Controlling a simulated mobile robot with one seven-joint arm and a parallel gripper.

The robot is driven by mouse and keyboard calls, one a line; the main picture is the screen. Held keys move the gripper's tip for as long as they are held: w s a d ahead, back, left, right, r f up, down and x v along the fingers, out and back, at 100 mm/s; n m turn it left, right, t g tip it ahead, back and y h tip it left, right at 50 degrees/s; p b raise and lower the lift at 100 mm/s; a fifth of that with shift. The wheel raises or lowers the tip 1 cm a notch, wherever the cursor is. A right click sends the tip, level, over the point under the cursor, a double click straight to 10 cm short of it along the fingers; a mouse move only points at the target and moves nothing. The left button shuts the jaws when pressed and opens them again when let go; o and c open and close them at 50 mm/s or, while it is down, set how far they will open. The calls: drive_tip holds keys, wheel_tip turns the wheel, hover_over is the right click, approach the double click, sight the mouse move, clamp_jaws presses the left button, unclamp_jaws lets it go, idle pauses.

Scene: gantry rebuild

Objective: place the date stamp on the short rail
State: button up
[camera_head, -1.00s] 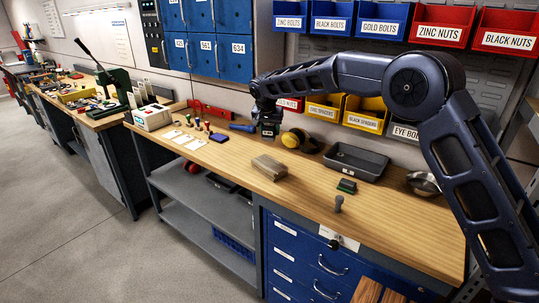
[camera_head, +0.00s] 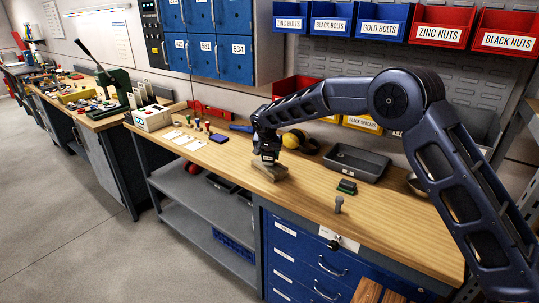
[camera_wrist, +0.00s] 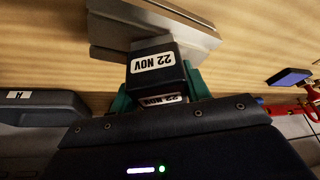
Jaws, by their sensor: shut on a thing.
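The date stamp (camera_wrist: 154,60), a dark block with white "22 NOV" labels, is between the teal fingers of my gripper (camera_wrist: 160,88) in the wrist view. My gripper is shut on it. In the head view my gripper (camera_head: 266,147) is low over the bench, with the stamp (camera_head: 267,157) below it. What looks like the short rail, a small grey-brown block (camera_head: 275,174), lies on the bench directly under the stamp. In the wrist view its grey faces (camera_wrist: 112,30) show beyond the stamp. I cannot tell whether stamp and block touch.
A dark tray (camera_head: 357,163), a green-based stamp (camera_head: 347,187) and a grey knobbed piece (camera_head: 339,205) stand to the right. Yellow earmuffs (camera_head: 291,140) lie behind my gripper. A blue pad (camera_head: 219,138) and white cards lie left. The bench front right is clear.

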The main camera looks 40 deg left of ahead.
drive_tip(key=shift+f, duration=0.1)
drive_tip(key=o, duration=1)
drive_tip(key=shift+o, duration=0.2)
drive_tip(key=v, duration=1.2)
drive_tip(key=shift+d, duration=0.1)
